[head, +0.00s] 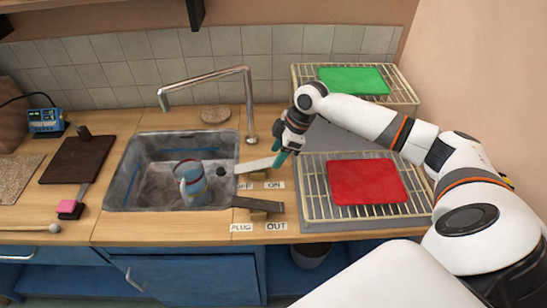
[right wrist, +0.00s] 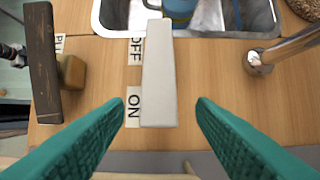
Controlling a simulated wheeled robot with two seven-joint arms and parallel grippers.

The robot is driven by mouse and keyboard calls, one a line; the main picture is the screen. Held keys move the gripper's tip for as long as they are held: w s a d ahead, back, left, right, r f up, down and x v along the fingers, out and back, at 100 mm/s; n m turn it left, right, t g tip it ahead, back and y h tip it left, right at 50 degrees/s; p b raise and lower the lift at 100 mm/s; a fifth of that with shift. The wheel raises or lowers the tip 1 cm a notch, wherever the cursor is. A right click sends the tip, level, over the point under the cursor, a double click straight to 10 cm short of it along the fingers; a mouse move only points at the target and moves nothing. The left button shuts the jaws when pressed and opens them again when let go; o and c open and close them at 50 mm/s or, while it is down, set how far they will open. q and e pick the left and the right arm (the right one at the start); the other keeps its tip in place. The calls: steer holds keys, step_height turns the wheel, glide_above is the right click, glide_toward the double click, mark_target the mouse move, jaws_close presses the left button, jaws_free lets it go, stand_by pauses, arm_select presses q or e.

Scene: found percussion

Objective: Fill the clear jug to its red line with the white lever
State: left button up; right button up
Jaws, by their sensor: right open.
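The white lever (head: 257,165) lies over the counter at the sink's right edge, beside the OFF and ON labels. It also shows in the right wrist view (right wrist: 158,75). My right gripper (head: 283,155) is open, with its teal fingers spread to either side of the lever's near end, apart from it. My left gripper is not in view.
The metal tap (head: 205,78) arches over the sink. A dark lever (head: 257,203) sits near the PLUG and OUT labels, in front of the white one. A rack with a red mat (head: 367,182) is at right, and a green mat (head: 353,80) lies behind.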

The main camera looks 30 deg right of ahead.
mark_target(273, 160)
steer(key=x, duration=0.3)
steer(key=shift+a+f, duration=0.1)
steer(key=shift+a, duration=0.05)
steer(key=shift+f, duration=0.15)
steer(key=c, duration=1)
steer(key=shift+s+f+y, duration=0.15)
steer(key=shift+f+y, duration=0.15)
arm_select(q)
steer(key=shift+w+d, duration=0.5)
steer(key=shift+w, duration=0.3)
arm_select(e)
steer(key=shift+r+t, duration=0.1)
steer(key=shift+t, duration=0.2)
steer(key=o, duration=1)
steer(key=shift+d+r, duration=0.1)
steer(key=shift+d, duration=0.1)
